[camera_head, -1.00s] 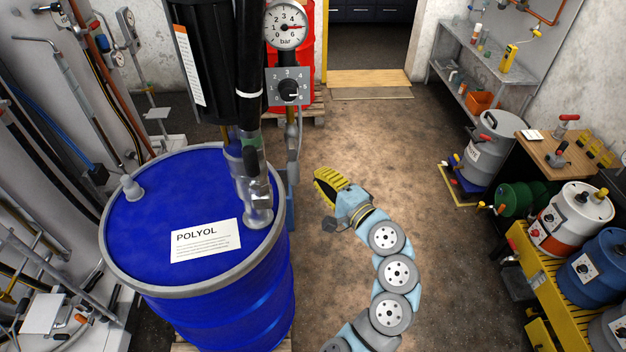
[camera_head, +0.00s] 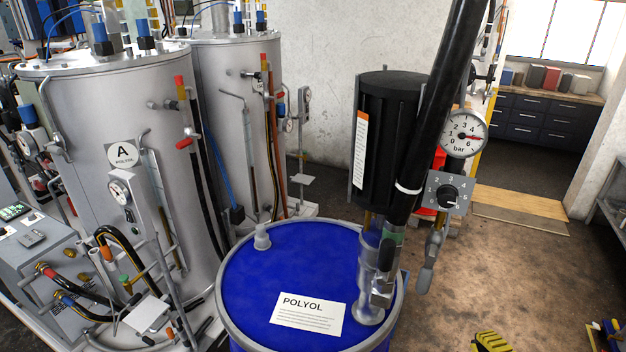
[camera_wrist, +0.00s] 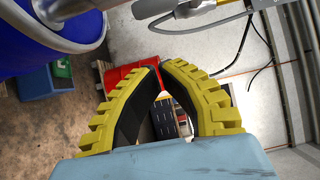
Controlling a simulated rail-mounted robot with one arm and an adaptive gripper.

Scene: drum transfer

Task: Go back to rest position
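My gripper (camera_head: 491,342) shows only as a yellow ridged tip at the bottom edge of the head view, right of the blue drum. In the wrist view my gripper (camera_wrist: 159,67) has its two yellow fingers with black inner pads leaning together at the tips. Nothing is held between them. The blue POLYOL drum (camera_head: 290,250) stands upright with a transfer pump (camera_head: 388,140) in its top. My gripper is apart from the drum. Most of my arm is hidden in the head view.
A gauge (camera_head: 463,133) and a selector dial (camera_head: 447,193) hang beside the pump. Tall metal tanks (camera_head: 120,130) with pipes stand at the left. Bare floor (camera_head: 530,270) lies right of the drum, up to a wooden threshold (camera_head: 520,203).

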